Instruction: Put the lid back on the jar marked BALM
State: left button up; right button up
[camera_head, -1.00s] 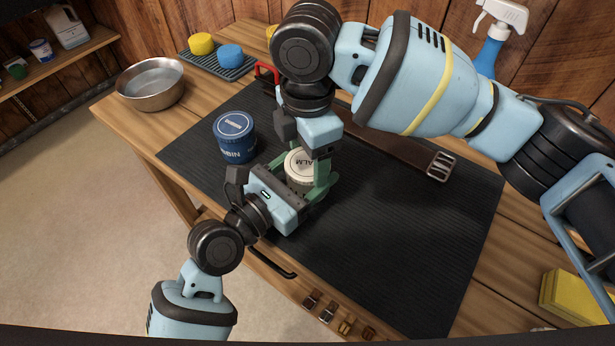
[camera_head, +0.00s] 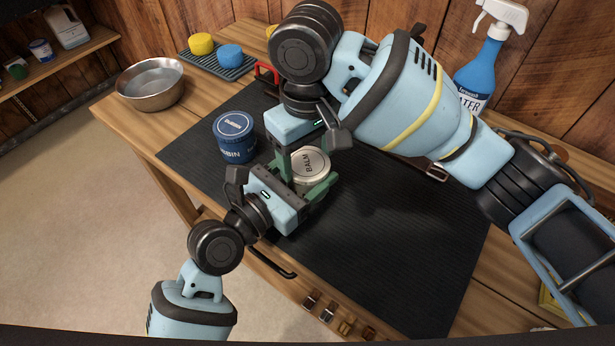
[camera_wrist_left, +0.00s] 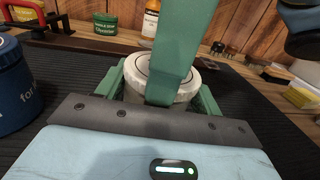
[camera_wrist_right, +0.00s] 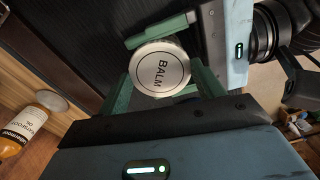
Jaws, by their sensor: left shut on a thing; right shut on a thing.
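The jar (camera_wrist_left: 130,97) is pale and stands upright on the dark mat, mostly hidden by my grippers. My left gripper (camera_head: 301,180) is shut on the jar from the near left. The round pale lid (camera_wrist_right: 160,70), marked BALM, lies over the jar's mouth and also shows in the head view (camera_head: 311,163). My right gripper (camera_wrist_right: 165,84) is shut on the lid from above, with a green finger on each side. In the left wrist view one of its fingers (camera_wrist_left: 177,50) covers the jar's middle. I cannot tell whether the lid is fully seated.
A dark blue lidded jar (camera_head: 236,138) stands left of my grippers. A metal bowl (camera_head: 150,88) and a rack with sponges (camera_head: 230,55) are at the back left. A blue spray bottle (camera_head: 478,70) stands at the back right. The mat (camera_head: 400,250) is clear to the right.

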jog(key=o, duration=1.2)
jog(key=shift+c, duration=0.2)
pick_arm(q)
jog(key=shift+f, duration=0.1)
pick_arm(e)
notch_tip(320, 180, up, 12)
pick_arm(q)
jog(key=o, duration=2)
jog(key=shift+c, duration=0.2)
pick_arm(e)
jog(key=shift+d, duration=0.1)
pick_arm(q)
jog(key=shift+v, duration=3.95)
pick_arm(e)
jog(key=shift+f, duration=0.1)
